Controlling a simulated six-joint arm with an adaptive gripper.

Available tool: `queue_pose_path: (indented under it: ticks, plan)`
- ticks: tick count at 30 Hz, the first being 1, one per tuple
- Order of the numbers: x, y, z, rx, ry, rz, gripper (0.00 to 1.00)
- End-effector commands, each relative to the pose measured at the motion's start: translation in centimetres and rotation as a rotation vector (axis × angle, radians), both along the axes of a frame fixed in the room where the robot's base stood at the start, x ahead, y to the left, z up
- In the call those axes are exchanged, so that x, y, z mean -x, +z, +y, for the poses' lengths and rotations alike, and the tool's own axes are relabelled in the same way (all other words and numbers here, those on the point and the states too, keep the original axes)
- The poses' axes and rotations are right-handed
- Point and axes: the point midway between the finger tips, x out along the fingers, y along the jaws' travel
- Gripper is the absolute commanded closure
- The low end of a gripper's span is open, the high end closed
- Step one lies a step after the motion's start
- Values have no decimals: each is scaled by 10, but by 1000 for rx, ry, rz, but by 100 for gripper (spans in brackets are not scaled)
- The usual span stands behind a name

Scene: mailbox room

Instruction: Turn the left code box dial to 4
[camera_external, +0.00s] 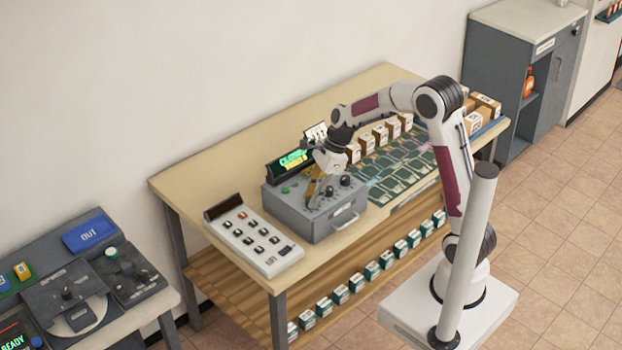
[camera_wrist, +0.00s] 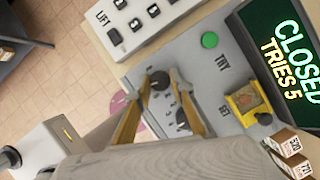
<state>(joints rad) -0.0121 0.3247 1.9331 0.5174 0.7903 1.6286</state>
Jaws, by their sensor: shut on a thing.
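The grey code box (camera_external: 285,210) sits on the wooden table, with a green lit display (camera_wrist: 282,45) reading "CLOSED" and "TRIES 5". Its left dial (camera_wrist: 160,80) is a dark round knob on the sloped panel. My gripper (camera_external: 313,197) points down over the left side of the box. In the wrist view its yellow fingers (camera_wrist: 161,76) are shut on the left dial, one on each side. A second dark dial (camera_wrist: 183,118) lies beside the right finger, partly covered. The number the left dial is set to is too small to read.
A green button (camera_wrist: 209,40) marked "TRY" and a yellow part (camera_wrist: 248,103) near "SET" are on the box panel. A white keypad (camera_external: 254,237) marked "LIFT" stands left of the box. Cartons (camera_external: 380,134) and green boards (camera_external: 400,165) lie to the right.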

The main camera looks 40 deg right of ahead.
Motion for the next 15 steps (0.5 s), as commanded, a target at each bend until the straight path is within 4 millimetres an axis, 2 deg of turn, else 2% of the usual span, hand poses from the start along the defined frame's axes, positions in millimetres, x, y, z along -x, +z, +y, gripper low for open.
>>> queue_pose_path:
  ticks: [6, 15]
  plan:
    - [-1, 0, 0, 0, 123, 0, 99]
    - [-2, 0, -1, 0, 214, -1, 99]
